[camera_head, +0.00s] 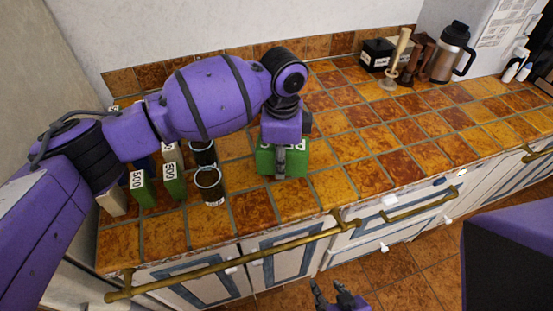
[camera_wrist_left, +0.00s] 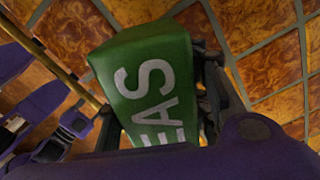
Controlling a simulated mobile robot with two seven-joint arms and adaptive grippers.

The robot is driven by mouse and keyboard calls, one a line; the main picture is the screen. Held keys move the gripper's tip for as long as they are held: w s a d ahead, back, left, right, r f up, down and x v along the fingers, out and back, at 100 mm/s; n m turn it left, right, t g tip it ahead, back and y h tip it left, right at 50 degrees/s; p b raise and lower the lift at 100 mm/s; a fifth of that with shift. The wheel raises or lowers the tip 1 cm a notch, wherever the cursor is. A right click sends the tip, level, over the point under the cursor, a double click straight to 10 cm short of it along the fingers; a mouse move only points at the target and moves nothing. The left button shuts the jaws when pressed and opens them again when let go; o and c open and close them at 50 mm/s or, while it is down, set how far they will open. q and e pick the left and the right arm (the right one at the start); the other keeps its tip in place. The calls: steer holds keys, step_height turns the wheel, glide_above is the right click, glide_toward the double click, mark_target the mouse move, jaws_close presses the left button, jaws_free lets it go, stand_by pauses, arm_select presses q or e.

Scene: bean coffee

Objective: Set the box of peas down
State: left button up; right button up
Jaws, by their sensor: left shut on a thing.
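The green box of peas (camera_head: 296,157) is at the counter's middle in the head view, under my left arm. My left gripper (camera_head: 281,163) is shut on it. In the left wrist view the box of peas (camera_wrist_left: 148,65) shows white letters "EAS", with dark gripper fingers along its right side. The box is over or on the tiles; I cannot tell whether its base touches them. My right gripper (camera_head: 336,291) is empty and its fingers are apart, low in front of the cabinets.
The tiled counter (camera_head: 350,180) is clear to the right of the box. Green cartons marked 500 (camera_head: 140,188) and dark-and-white cups (camera_head: 209,186) stand to its left. A steel jug (camera_head: 450,52), wooden tools (camera_head: 398,58) and a black box (camera_head: 377,53) stand far back. A brass rail (camera_head: 230,262) runs along the front.

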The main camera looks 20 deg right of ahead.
arm_select(q)
steer(key=shift+s+f, duration=0.1)
steer(key=shift+f, duration=1.25)
steer(key=shift+f, duration=0.1)
steer(key=o, duration=1.4)
step_height(320, 180, up, 12)
steer(key=shift+r, duration=0.1)
